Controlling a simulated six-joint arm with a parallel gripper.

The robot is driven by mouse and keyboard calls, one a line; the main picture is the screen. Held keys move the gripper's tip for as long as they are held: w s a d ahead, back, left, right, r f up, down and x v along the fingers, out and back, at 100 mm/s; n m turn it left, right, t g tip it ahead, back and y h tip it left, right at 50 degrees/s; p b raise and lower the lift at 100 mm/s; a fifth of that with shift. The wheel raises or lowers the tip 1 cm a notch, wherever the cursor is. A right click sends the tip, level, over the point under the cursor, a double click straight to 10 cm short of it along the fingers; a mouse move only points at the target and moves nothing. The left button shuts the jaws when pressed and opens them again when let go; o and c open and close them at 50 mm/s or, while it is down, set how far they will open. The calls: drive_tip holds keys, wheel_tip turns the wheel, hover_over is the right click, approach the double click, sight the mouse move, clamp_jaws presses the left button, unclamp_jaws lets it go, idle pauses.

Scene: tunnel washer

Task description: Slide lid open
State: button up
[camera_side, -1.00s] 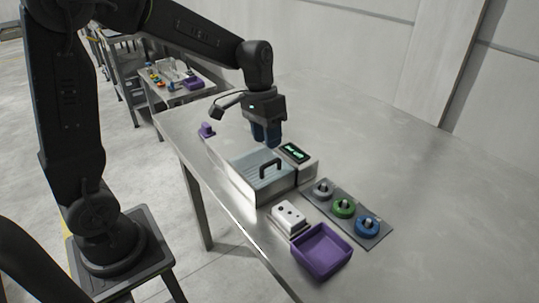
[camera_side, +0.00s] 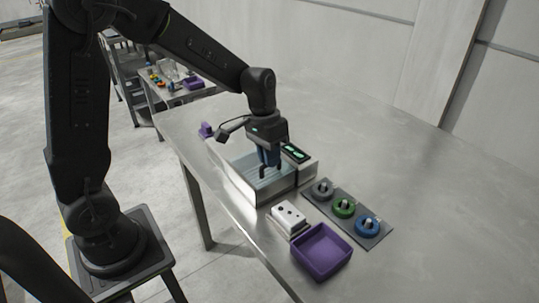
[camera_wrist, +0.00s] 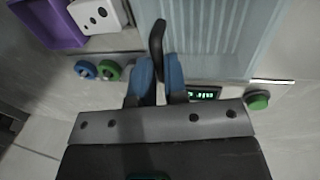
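The washer (camera_side: 237,181) is a light box with a see-through bluish lid (camera_side: 250,166) on top. The ribbed lid also shows in the wrist view (camera_wrist: 215,40). A black arched handle stands on the lid; in the wrist view the handle (camera_wrist: 157,37) reaches down between my gripper's fingertips. My gripper (camera_side: 270,164) has two blue fingers, pointing down at the handle and partly hiding it in the side view. In the wrist view my gripper (camera_wrist: 159,60) has one finger on each side of the handle, with little gap. Whether they press on it I cannot tell.
A box with a green display (camera_side: 296,153) adjoins the washer. Near it are a plate with grey, green and blue rings (camera_side: 344,208), a white block with dark holes (camera_side: 288,215) and a purple tray (camera_side: 321,252). The table's right side is clear.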

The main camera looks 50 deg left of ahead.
clamp_jaws()
drive_tip(key=shift+a, duration=0.1)
drive_tip(key=a, duration=1.3)
drive_tip(key=o, duration=0.6)
unclamp_jaws()
drive_tip(key=shift+d, duration=0.1)
drive_tip(key=shift+c, duration=0.2)
drive_tip(key=shift+r, duration=0.1)
wheel_tip(320, 180, up, 13)
drive_tip(key=a, duration=0.2)
drive_tip(key=shift+a+r, duration=0.2)
drive_tip(key=shift+a, duration=0.15)
